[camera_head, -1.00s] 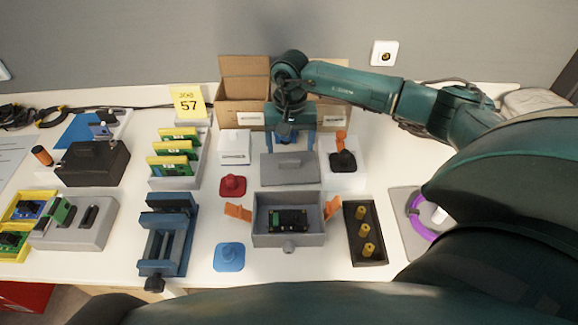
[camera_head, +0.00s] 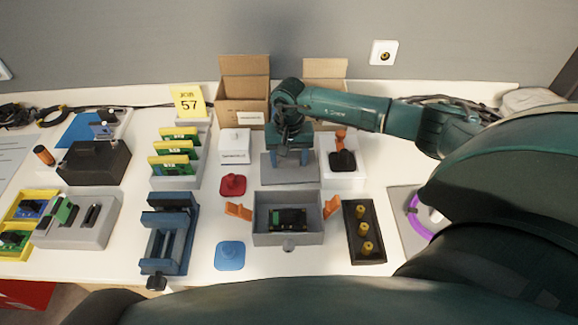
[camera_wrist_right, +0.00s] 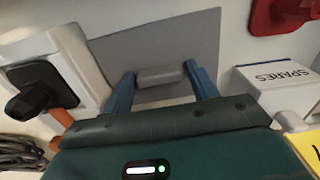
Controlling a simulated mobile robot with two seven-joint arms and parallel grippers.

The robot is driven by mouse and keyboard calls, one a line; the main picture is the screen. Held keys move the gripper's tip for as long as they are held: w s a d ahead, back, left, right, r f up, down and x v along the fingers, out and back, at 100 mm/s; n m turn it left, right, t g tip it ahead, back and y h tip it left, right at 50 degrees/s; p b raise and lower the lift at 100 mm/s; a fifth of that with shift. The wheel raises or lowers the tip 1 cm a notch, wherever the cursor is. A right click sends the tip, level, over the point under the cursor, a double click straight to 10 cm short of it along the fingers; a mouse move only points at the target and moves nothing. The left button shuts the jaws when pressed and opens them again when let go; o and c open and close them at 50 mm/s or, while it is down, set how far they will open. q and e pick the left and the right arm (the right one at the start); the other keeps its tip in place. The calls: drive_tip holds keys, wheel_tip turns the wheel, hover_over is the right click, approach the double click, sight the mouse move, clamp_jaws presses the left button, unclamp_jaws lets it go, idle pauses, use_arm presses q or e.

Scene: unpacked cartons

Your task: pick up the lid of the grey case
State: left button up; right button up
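The grey lid (camera_head: 290,175) lies flat on the table behind the grey case; in the right wrist view the lid (camera_wrist_right: 190,45) shows its raised bar handle (camera_wrist_right: 160,75). The grey case (camera_head: 266,239) is open, with a dark board (camera_head: 288,219) inside and orange clips at its sides. My right gripper (camera_head: 288,157) is over the lid, pointing down. Its blue fingers are apart, one at each end of the handle, in the right wrist view (camera_wrist_right: 160,84). Whether they touch the handle is unclear. My left gripper is not in view.
A white SPARES box (camera_head: 235,146) stands left of the lid, and a white block with a black-and-orange part (camera_head: 342,158) right. Open cartons (camera_head: 245,80) stand behind. A red knobbed piece (camera_head: 233,185) and a black tray of brass posts (camera_head: 364,232) are near.

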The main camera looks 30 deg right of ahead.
sight(289, 170)
drive_tip(key=c, duration=0.7)
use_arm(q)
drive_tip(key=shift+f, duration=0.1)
use_arm(e)
drive_tip(key=shift+r, duration=0.15)
